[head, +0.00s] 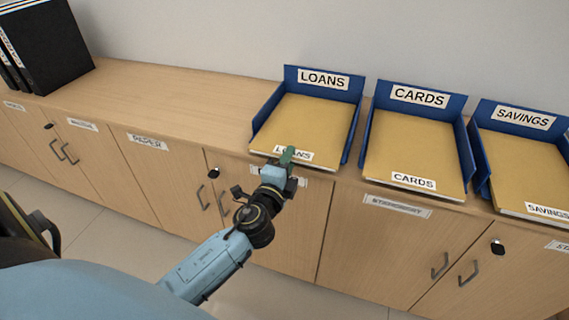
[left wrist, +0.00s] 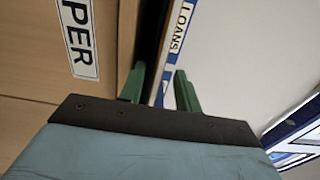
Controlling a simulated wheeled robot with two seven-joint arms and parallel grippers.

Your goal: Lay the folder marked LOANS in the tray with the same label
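The tan folder marked LOANS (head: 303,125) lies flat in the blue tray labelled LOANS (head: 324,79), its label toward the front. My left gripper (head: 288,155) is at the folder's front edge, partly over its label. In the left wrist view, the two green fingers (left wrist: 160,88) are apart, with the thin front edge of the folder and tray seen nearly edge-on between them. A gap shows beside the right-hand finger, so I see no grip on the folder. The tray's LOANS label (left wrist: 180,26) shows beyond. My right gripper is not in view.
To the right stand the CARDS tray (head: 418,97) and the SAVINGS tray (head: 523,117), each with a matching folder. The wooden counter (head: 180,98) is clear left of the LOANS tray. Black binders (head: 55,45) stand at the far left. Cabinet doors with handles lie below the counter.

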